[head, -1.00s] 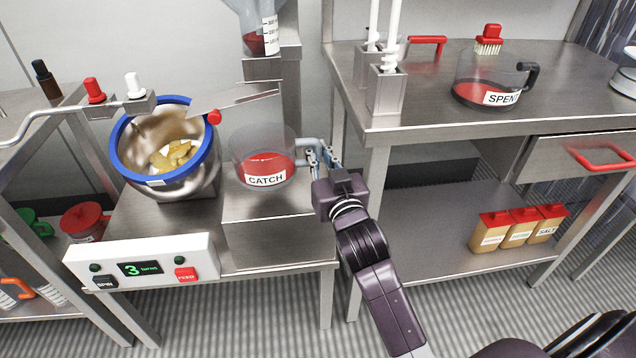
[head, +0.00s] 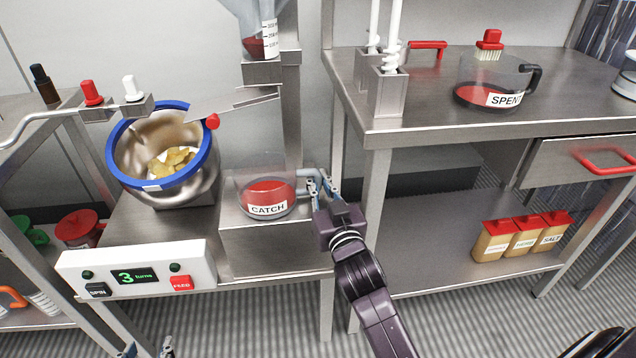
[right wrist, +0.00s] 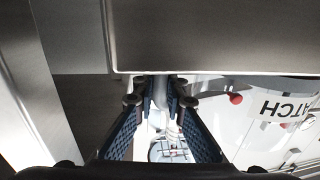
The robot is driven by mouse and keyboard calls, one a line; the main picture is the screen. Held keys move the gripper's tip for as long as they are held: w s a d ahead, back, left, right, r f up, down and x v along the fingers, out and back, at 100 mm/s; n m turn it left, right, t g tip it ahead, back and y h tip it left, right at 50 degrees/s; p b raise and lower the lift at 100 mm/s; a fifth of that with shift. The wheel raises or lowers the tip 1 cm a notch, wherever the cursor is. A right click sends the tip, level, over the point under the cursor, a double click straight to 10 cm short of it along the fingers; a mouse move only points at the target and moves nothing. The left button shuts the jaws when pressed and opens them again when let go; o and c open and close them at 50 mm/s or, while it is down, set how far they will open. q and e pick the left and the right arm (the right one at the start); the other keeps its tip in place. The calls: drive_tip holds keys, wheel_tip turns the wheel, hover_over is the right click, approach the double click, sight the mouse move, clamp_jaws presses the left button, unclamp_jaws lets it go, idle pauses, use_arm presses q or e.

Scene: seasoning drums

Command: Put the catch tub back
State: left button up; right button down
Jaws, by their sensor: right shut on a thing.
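The catch tub (head: 268,192) is a clear round tub with red contents and a CATCH label. It stands upright over the steel block (head: 280,252), and I cannot tell whether its base touches the top. My right gripper (head: 316,186) is shut on the tub's handle at its right side. In the right wrist view, my right gripper (right wrist: 161,100) has its fingers around the pale handle, and the CATCH label (right wrist: 287,108) shows upside down at the right. Only the fingertips of my left gripper (head: 147,351) show at the bottom edge, spread apart and empty.
A blue-rimmed drum (head: 165,150) with yellow pieces stands left of the tub. A sloping steel chute (head: 235,103) and a hopper (head: 258,38) are above it. The control box (head: 137,272) is in front. The SPENT tub (head: 492,92) stands on the right bench.

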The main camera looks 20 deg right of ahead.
use_arm(q)
drive_tip(key=shift+w+r, duration=0.1)
drive_tip(key=shift+r, duration=0.05)
use_arm(e)
drive_tip(key=shift+f, duration=0.1)
drive_tip(key=c, duration=2)
unclamp_jaws()
drive_tip(key=shift+o, duration=0.2)
drive_tip(key=shift+s, duration=0.1)
